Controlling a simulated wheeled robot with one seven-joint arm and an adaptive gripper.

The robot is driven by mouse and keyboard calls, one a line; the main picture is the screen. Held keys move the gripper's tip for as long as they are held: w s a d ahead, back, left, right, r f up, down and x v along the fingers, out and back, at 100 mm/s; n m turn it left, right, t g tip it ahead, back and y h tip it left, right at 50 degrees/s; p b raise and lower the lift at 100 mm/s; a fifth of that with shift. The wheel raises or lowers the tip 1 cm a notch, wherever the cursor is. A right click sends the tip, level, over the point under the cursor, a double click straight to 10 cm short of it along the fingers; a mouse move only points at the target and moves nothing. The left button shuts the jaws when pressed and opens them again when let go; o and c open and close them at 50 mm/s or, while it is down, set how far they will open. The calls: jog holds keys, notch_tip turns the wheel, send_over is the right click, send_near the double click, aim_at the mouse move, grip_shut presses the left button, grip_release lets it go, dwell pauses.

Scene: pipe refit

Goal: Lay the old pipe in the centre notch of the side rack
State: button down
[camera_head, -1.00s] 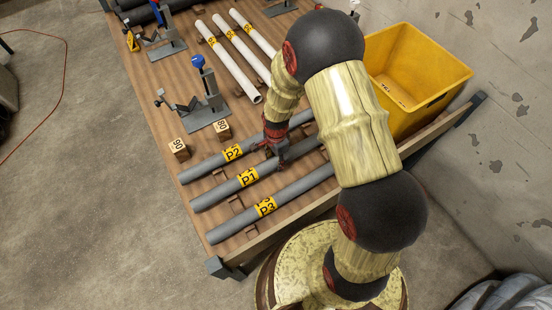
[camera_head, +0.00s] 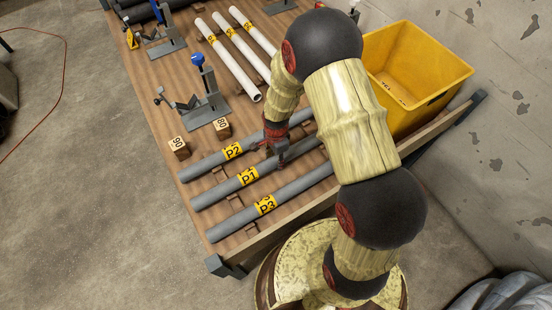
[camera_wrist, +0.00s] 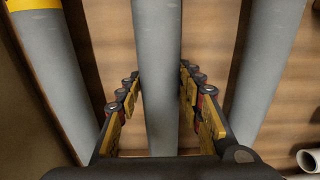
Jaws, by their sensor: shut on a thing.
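Three grey pipes with yellow labels lie side by side on the near end of the wooden bench: P2 (camera_head: 205,163), P1 (camera_head: 216,195) and P3 (camera_head: 228,226). P1 lies in the middle, apparently in the centre notch of the small wooden rack blocks (camera_head: 236,203). My gripper (camera_head: 277,153) is around P1, to the right of its label, and shut on it. In the wrist view P1 (camera_wrist: 163,60) runs between the two fingers, with a neighbouring pipe on each side. My arm hides the right ends of the pipes in the head view.
Several white pipes (camera_head: 236,58) lie farther back on the bench. A clamp stand (camera_head: 206,105) and wooden blocks marked 90 (camera_head: 179,148) and 80 (camera_head: 222,128) stand to the left. A yellow bin (camera_head: 425,105) stands at the right. The bench has a raised front rail (camera_head: 285,232).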

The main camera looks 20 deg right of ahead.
dwell(0.4)
jog(key=c, duration=1.1)
grip_release()
notch_tip(320, 180, up, 12)
jog(key=shift+f, duration=0.1)
dwell(0.3)
